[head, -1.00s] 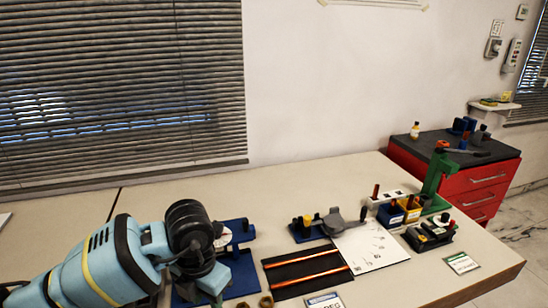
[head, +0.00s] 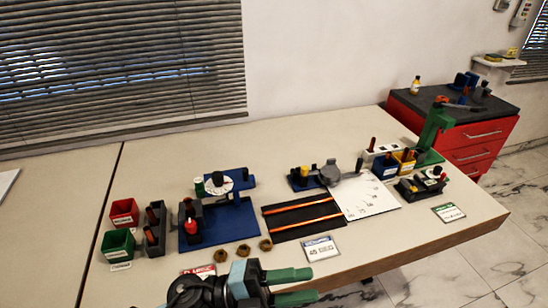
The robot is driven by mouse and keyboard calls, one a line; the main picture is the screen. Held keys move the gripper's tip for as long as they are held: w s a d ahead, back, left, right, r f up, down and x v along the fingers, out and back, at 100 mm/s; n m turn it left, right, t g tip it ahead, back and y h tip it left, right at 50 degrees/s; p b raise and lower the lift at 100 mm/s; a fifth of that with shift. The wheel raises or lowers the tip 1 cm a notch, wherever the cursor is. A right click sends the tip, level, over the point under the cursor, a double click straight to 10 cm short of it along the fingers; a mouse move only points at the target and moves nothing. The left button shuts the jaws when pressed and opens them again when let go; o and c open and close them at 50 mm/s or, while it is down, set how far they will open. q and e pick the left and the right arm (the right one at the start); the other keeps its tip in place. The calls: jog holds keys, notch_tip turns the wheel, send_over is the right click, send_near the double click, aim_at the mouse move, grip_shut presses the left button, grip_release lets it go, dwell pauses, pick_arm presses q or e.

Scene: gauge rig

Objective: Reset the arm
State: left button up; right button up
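My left gripper (head: 296,287) is at the bottom edge of the head view, in front of the table. A grey lever-like piece (head: 330,174) sits on a small blue base with a yellow knob, at the back middle of the table. A green stand (head: 434,130) with an orange-tipped piece at its top rises at the table's right end. A blue fixture (head: 232,222) with a red knob and a white dial (head: 218,184) stand left of centre. My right gripper is not in view.
Red (head: 124,212) and green (head: 117,243) bins stand at the left. A black mat (head: 302,217) with orange strips and a white sheet (head: 366,196) lie mid-table. Several brass nuts (head: 243,250) lie near the front. A red drawer cabinet (head: 480,150) stands beyond the right end.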

pick_arm(q)
jog(key=w+a+f+n+t+y+p, duration=0.1)
jog(key=a+f+n+t+y, duration=1.35)
jog(key=n, duration=0.95)
jog(key=s+a+f+n+g+y, duration=0.2)
jog(key=s+a+f+n+g, duration=0.1)
jog(key=s+a+f, duration=0.2)
jog(key=s+a+f+n+g+y, duration=0.2)
jog(key=s+a+f+n+g, duration=0.1)
jog(key=s+f, duration=0.6)
jog(key=s+a, duration=0.1)
jog(key=s, duration=0.2)
jog(key=shift+a+f+n, duration=0.2)
jog(key=shift+a+n, duration=0.15)
jog(key=shift+n, duration=0.05)
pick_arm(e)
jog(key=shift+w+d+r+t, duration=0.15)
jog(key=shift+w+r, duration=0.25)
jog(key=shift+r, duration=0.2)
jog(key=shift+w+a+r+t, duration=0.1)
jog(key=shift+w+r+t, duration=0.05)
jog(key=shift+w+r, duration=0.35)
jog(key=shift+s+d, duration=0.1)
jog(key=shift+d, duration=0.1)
